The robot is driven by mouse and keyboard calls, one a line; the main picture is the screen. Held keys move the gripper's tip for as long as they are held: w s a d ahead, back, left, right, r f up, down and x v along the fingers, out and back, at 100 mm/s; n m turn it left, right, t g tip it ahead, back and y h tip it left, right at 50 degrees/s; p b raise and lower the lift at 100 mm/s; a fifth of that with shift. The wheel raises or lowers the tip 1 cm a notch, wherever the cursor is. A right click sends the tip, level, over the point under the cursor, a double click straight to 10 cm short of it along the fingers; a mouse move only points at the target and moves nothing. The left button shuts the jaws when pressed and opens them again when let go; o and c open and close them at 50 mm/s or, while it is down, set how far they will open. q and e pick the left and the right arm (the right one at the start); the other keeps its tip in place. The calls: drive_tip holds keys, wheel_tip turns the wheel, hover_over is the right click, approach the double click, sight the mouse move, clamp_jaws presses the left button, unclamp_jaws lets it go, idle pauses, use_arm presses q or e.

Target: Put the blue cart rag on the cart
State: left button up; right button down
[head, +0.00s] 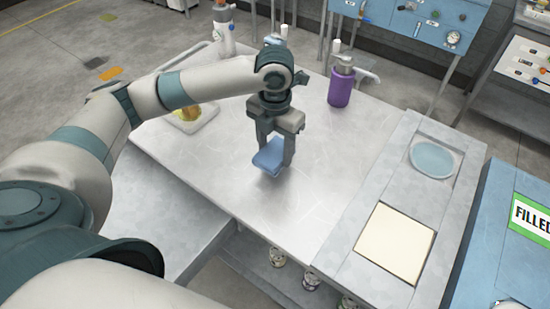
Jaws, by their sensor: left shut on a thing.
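The blue rag (268,157) is a small folded cloth between the fingers of my left gripper (276,150). The gripper points down and is shut on it, over the middle of the shiny metal worktop (230,185). I cannot tell whether the rag touches the worktop or hangs just above it. A blue surface (480,255) with a green and white "FILLED" sign stands at the right edge. I cannot tell for sure which piece of furniture is the cart. My right gripper does not show.
A purple pump bottle (340,86) stands at the back of the worktop. A white tray (192,118) with a yellowish thing is at its left. A grey strip at right holds a pale blue oval (432,158) and a cream square (396,241). The front middle is clear.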

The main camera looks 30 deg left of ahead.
sight(275, 160)
use_arm(q)
drive_tip(key=shift+f, duration=0.55)
drive_tip(key=shift+f+p, duration=0.6)
drive_tip(key=shift+f, duration=0.85)
drive_tip(key=shift+f, duration=0.15)
drive_tip(key=o, duration=1.1)
drive_tip(key=shift+c, duration=0.2)
drive_tip(key=shift+r, duration=0.2)
